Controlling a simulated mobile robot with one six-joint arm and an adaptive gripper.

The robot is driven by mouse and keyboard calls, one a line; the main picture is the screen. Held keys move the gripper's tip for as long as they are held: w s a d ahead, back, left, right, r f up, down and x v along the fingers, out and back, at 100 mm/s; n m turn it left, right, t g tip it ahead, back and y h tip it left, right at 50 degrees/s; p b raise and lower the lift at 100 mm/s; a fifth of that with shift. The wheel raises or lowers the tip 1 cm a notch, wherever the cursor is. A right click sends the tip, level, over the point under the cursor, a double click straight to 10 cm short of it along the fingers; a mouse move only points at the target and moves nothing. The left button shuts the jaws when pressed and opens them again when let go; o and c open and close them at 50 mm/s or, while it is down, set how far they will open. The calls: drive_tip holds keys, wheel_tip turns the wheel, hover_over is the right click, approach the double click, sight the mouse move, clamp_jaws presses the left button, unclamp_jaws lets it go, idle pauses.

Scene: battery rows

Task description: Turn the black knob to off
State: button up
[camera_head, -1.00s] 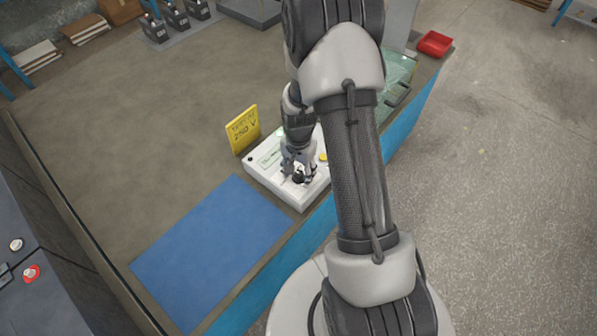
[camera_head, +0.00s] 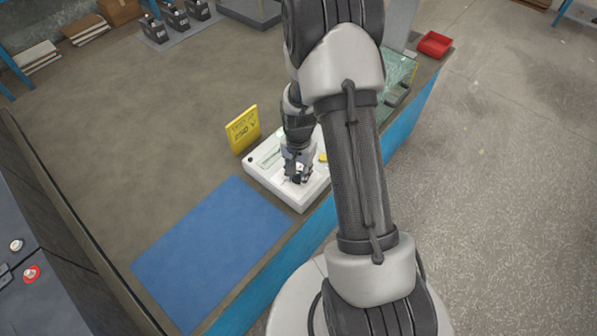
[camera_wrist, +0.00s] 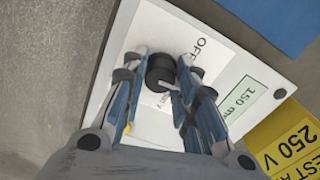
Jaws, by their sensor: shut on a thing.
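The black knob (camera_wrist: 161,72) sits on the white panel of a tester box (camera_wrist: 120,50) in the wrist view. The word OFF is printed beside it, and other lettering near it is partly hidden. My gripper (camera_wrist: 158,84) is shut on the knob, with a finger on either side of it. In the head view my gripper (camera_head: 297,176) points down onto the white box (camera_head: 301,204) at the bench edge. The knob is mostly hidden there. I cannot tell exactly which mark the knob points to.
A yellow sign reading 250 V (camera_head: 243,129) stands behind the box. A blue mat (camera_head: 212,250) lies to its left. A red tray (camera_head: 435,44) is at the far right corner. Several dark battery-like units (camera_head: 174,16) stand at the back.

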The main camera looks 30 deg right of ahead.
sight(299, 174)
drive_tip(key=n, duration=0.5)
drive_tip(key=shift+p, duration=0.3)
drive_tip(key=n, duration=0.6)
drive_tip(key=shift+p, duration=0.3)
drive_tip(key=shift+n, duration=0.3)
drive_tip(key=o, duration=1.1)
wheel_tip(299, 174, up, 12)
